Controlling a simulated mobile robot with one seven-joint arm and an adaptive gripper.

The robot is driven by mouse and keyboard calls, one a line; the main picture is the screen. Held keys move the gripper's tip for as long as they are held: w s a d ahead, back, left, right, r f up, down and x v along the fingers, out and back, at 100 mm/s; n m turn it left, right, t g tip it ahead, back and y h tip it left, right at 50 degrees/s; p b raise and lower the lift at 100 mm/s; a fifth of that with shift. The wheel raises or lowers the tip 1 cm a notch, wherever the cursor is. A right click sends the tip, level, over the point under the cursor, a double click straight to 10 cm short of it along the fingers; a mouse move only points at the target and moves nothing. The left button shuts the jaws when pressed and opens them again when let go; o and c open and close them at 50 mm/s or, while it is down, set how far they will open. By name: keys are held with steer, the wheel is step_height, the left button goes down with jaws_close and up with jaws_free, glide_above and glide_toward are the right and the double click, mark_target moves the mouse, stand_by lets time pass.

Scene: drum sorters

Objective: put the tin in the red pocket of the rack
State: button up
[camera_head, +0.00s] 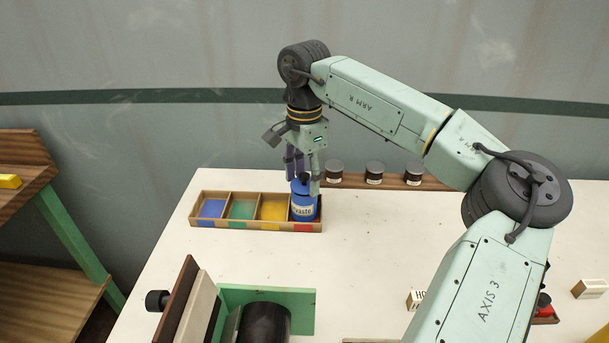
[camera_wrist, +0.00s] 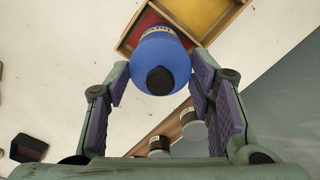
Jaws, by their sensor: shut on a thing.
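The rack (camera_head: 262,226) is a wooden tray with blue, green, yellow and red pockets in a row. The tin is at the red pocket (camera_wrist: 146,22), at the right end of the rack. Its lower end appears within the pocket walls; whether it touches the floor is hidden.
A green fixture with a black roller (camera_head: 264,324) is at the front left. A small white block (camera_head: 415,299) lies near my arm. The table (camera_head: 370,240) is clear right of the rack.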

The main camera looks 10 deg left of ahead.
steer(key=o, duration=1)
steer(key=shift+o, duration=0.5)
steer(key=o, duration=0.4)
steer(key=shift+r, duration=0.15)
steer(key=shift+r+p, duration=0.4)
steer(key=shift+r, duration=3)
steer(key=shift+c, duration=0.3)
